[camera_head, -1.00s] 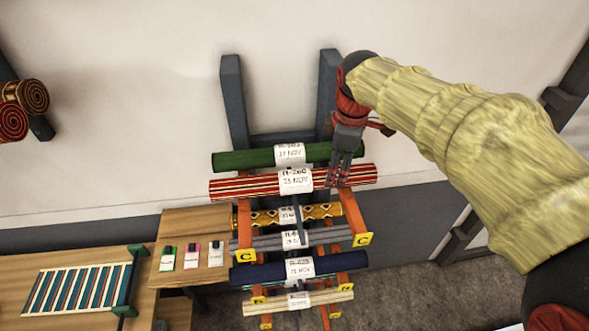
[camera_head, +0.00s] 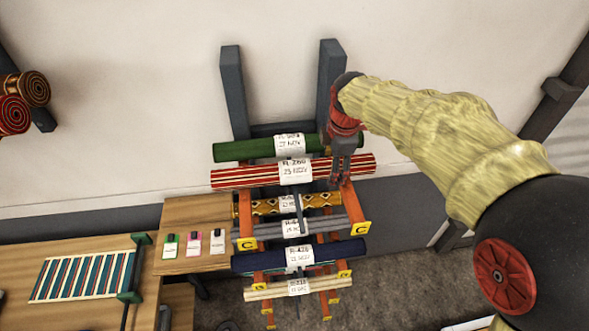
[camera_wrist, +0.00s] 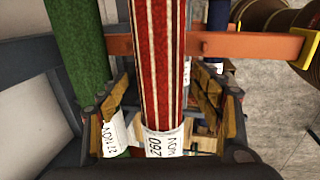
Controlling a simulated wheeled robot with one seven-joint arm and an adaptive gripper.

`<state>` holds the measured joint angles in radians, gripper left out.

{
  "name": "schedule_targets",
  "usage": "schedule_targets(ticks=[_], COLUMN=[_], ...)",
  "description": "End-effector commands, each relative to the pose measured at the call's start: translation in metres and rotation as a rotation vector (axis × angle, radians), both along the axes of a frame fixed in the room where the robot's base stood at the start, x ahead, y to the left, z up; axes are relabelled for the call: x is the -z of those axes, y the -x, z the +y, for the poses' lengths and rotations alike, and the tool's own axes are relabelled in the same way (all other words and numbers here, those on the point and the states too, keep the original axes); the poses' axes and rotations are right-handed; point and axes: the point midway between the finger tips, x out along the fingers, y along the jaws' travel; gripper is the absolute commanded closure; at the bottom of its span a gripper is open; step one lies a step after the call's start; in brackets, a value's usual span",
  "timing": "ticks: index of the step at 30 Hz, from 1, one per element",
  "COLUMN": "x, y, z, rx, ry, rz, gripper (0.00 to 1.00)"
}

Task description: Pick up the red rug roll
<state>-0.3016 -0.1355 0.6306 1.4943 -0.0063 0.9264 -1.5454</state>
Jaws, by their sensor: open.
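The red rug roll (camera_head: 240,175) is red with cream stripes and lies across orange rack arms in the head view. It carries a white tag (camera_head: 296,171) near its middle, reading R-260. In the wrist view the red roll (camera_wrist: 158,60) runs lengthwise between the open fingers of my gripper (camera_wrist: 165,115), with its tag (camera_wrist: 163,140) close to the camera. One finger is on each side of the roll, and I cannot tell whether either touches it. In the head view my gripper (camera_head: 341,175) is at the roll's right part and hides some of it.
A green roll (camera_head: 245,150) lies just behind, close to one finger in the wrist view. Below are a yellow patterned roll (camera_head: 320,200), a grey roll (camera_head: 325,226) and a navy roll (camera_head: 335,253). Orange rack arms (camera_head: 354,214) project forward. A wooden table (camera_head: 195,212) stands left.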

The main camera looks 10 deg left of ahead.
Motion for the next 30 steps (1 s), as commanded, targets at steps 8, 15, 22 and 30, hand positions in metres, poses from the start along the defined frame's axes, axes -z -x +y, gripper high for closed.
schedule_targets(ticks=[8,15,22,30], x=[0.0013,0.0011,0.0010,0.0009], y=[-0.0006,-0.0007,-0.0006,-0.0007], z=[0.0001,0.0001,0.0001,0.0001], rx=[0.001,0.001,0.001,0.001], ry=[-0.001,-0.001,-0.001,-0.001], rz=[-0.002,-0.002,-0.002,-0.002], gripper=[0.36,0.50,0.63,0.78])
